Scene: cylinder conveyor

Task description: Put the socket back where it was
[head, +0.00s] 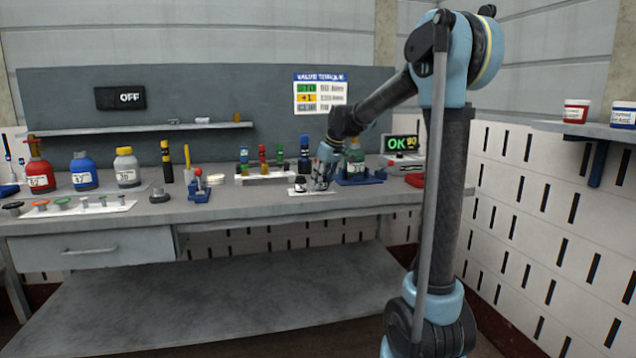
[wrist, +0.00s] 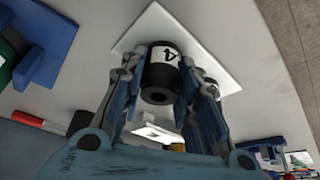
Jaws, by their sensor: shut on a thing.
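The socket (wrist: 160,77) is a short black cylinder with a white label that carries a dark mark like a 4. In the wrist view it sits between both fingers of my gripper (wrist: 166,72), which is shut on it. A white square plate (wrist: 225,72) lies behind the socket; I cannot tell whether the socket touches it. In the head view my gripper (head: 318,181) is low over the bench, at the white plate (head: 322,192). The socket is mostly hidden there by the gripper.
A blue stand (head: 362,180) with a green bottle (head: 355,160) is close on the gripper's right. A rack (head: 262,178) of coloured tubes stands to its left. Farther left are a red-handled tool (head: 198,185) and several bottles. A display (head: 403,143) reads OK.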

